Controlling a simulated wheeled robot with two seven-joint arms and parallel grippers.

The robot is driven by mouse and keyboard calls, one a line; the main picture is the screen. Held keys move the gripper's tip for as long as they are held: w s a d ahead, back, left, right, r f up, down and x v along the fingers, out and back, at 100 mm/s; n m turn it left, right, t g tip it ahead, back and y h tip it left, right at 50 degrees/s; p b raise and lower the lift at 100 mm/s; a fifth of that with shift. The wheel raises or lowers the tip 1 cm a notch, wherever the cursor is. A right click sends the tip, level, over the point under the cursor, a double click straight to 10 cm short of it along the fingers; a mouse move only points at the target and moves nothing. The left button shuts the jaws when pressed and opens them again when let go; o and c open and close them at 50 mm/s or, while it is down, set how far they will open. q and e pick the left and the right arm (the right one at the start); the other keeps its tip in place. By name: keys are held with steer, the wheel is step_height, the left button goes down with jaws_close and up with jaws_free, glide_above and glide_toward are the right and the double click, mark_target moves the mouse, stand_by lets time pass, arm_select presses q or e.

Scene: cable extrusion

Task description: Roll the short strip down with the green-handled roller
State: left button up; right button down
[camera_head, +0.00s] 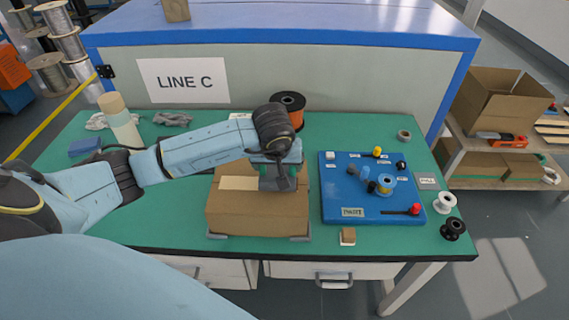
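A brown cardboard box (257,215) sits on the green table, held at its base by small grey brackets. A short pale strip (238,183) lies along the top of the box, its right part hidden by my gripper. My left gripper (279,186) points down over the right part of the box top, at the strip's right end. Small dark green parts show beside its fingers, possibly the roller's green handle, but the arm and gripper hide most of it. I cannot tell whether the fingers are shut or touch the strip. My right gripper is not in view.
A blue board (341,186) with knobs and pegs lies right of the box. An orange-and-black spool (289,103) stands behind my wrist. A white spool (444,203) and a black spool (453,228) are at the right edge. A tan-topped cylinder (121,123) stands at the left.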

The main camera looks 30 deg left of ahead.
arm_select(q)
steer(key=shift+s+a+f, duration=0.15)
steer(key=shift+s+a, duration=0.3)
steer(key=shift+s+a, duration=0.5)
steer(key=shift+a, duration=0.25)
steer(key=shift+s+a, duration=0.5)
steer(key=shift+a, duration=0.25)
steer(key=shift+s+a+b, duration=0.35)
steer(key=shift+s+a, duration=0.1)
steer(key=shift+a, duration=0.4)
steer(key=shift+s+a+b, duration=0.35)
steer(key=shift+s+a, duration=0.1)
steer(key=shift+a, duration=0.35)
steer(key=shift+f, duration=0.1)
